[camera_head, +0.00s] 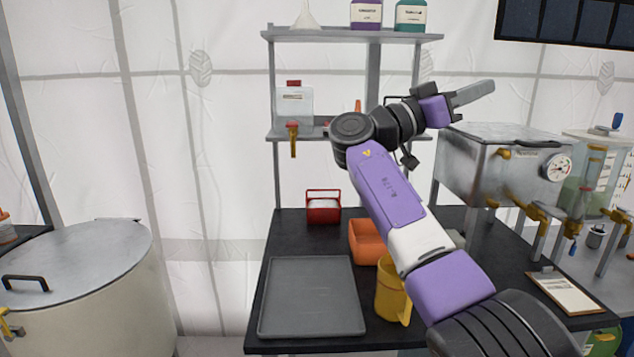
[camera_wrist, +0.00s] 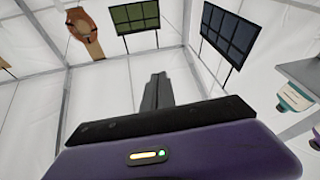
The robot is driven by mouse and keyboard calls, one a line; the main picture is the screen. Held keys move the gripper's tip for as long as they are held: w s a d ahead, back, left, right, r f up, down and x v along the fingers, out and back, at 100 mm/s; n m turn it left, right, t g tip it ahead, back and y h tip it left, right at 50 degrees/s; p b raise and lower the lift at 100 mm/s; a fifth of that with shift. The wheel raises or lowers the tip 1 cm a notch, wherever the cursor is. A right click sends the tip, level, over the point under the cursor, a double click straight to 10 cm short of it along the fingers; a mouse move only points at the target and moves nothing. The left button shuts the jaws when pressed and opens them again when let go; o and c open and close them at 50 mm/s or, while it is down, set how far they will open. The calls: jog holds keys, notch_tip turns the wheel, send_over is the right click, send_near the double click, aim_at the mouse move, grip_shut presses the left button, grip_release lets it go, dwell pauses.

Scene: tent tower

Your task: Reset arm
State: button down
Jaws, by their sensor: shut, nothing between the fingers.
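My gripper (camera_head: 472,94) is raised high in the head view, left of the dark panel and above the metal box. Its grey fingers are together, point to the right and hold nothing. My purple and white arm reaches up from the lower right to it. In the wrist view the gripper's fingers (camera_wrist: 157,90) are shut, with white tent walls behind them.
A black table holds a grey tray (camera_head: 312,297), a yellow jug (camera_head: 391,292), an orange bin (camera_head: 367,243) and a red carrier (camera_head: 322,207). A shelf (camera_head: 345,37) stands behind. A metal box (camera_head: 500,165) with a gauge is right, a large lidded vat (camera_head: 85,290) left.

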jog(key=w+a+f+n+t+y, duration=0.5)
jog(key=f+n+t+y, duration=0.1)
jog(key=f, duration=0.2)
jog(key=w+a+f+n+t+y, duration=0.45)
jog(key=f+n+t, duration=0.2)
jog(key=f, duration=0.25)
jog(key=s+a+f+n+t+y, duration=0.1)
jog(key=s+a+f+n+y, duration=0.3)
jog(key=f, duration=0.6)
jog(key=s+a+f+n+t+y, duration=0.1)
jog(key=s+a+f+y, duration=0.45)
jog(key=f, duration=0.55)
jog(key=s+d+f+y, duration=0.15)
jog(key=s+f, duration=0.25)
jog(key=s, duration=0.6)
jog(key=s+d+f+y, duration=0.15)
jog(key=s+f, duration=0.25)
jog(key=s, duration=0.6)
jog(key=s+d+f+m+g, duration=0.1)
jog(key=s+d, duration=0.1)
jog(key=s, duration=1)
jog(key=s+d+m+g+h, duration=0.1)
jog(key=s+d+g, duration=0.1)
jog(key=s, duration=1)
jog(key=s+d+f+m+g, duration=0.1)
jog(key=s+d, duration=0.2)
jog(key=s, duration=0.9)
jog(key=shift+s+d+f+m+b, duration=0.25)
jog(key=shift+d+f+m+b, duration=0.1)
jog(key=shift+d, duration=0.05)
